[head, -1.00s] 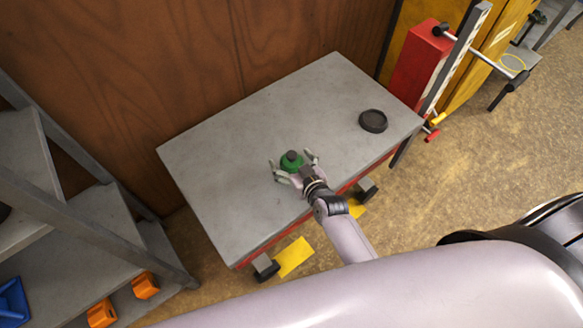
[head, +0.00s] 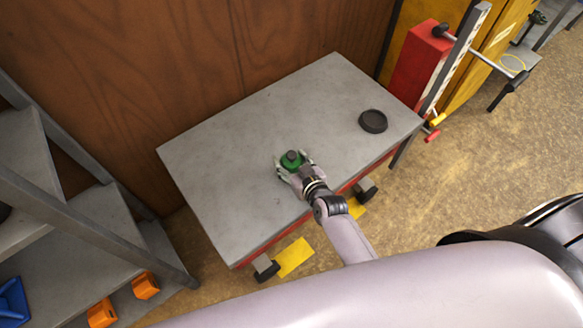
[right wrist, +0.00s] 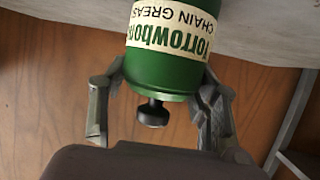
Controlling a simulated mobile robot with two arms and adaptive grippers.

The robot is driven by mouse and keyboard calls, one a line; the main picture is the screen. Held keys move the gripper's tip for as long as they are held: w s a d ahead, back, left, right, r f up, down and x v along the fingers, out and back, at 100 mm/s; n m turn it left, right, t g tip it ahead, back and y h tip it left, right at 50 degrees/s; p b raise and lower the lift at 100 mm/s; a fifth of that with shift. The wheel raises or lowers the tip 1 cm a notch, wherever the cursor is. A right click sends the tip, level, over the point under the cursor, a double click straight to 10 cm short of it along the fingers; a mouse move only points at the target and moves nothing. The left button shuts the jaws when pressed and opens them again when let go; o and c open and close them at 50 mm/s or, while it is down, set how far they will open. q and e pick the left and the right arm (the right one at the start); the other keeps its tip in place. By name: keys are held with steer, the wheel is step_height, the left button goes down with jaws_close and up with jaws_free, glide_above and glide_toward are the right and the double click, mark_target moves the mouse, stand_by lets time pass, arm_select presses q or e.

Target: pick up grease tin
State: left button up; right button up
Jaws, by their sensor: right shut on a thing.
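The grease tin (head: 291,160) is green with a dark cap on top. It stands on the grey table top (head: 235,165), near the table's middle. In the right wrist view the tin (right wrist: 165,75) shows a cream label reading "Chain Grease", upside down in the picture. My right gripper (head: 293,165) is shut on the tin, with one finger on each side of it. In the right wrist view the fingers (right wrist: 160,92) flank the tin's capped end. Whether the tin's base touches the table is hard to tell. My left gripper is not in view.
A round black dish (head: 373,121) lies on the table's right part. A red unit with a metal post (head: 420,65) stands beyond the right edge. Grey shelving (head: 90,215) with orange items stands at the left. The table's back and left are clear.

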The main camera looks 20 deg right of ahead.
steer(key=c, duration=0.4)
steer(key=shift+r, duration=0.1)
